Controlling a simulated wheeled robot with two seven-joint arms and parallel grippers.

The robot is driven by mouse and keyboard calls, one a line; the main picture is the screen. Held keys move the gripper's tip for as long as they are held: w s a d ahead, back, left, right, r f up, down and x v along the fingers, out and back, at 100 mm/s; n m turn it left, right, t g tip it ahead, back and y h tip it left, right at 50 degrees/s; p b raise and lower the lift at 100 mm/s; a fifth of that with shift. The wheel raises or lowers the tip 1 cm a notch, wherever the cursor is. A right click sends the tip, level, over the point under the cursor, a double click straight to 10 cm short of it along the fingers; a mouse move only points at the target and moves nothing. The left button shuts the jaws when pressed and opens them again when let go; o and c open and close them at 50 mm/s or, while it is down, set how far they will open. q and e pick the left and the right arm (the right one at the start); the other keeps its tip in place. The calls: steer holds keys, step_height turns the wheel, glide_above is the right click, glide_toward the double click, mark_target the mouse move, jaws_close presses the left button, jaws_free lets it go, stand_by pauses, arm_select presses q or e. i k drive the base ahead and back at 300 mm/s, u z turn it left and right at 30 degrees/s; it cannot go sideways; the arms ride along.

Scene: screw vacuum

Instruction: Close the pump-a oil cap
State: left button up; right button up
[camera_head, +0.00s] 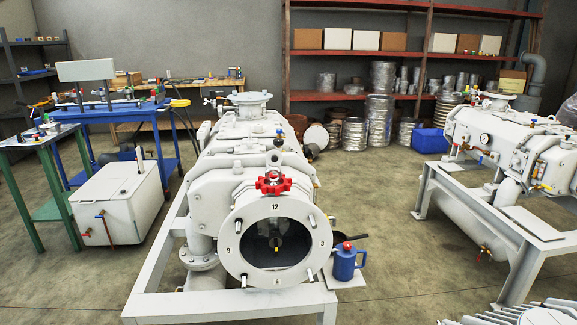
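A large white pump (240,150) stands on a white frame in the middle. Its front has a round flange (230,245) with clock-like numbers around a dark window. A red lobed cap (273,182) sits upright on top of the pump, just behind the flange. I cannot tell from here how tightly it is seated. No label naming the pump is readable. Neither of my grippers is in view.
A blue jug (345,264) with a red top stands on a small plate right of the flange. A second white pump (505,135) stands at the right. A white box (118,205) and blue table (115,112) are at the left. Floor between the pumps is clear.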

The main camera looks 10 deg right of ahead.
mark_target(273, 157)
steer(key=z, duration=0.25)
steer(key=i, duration=0.85)
steer(key=u, duration=0.2)
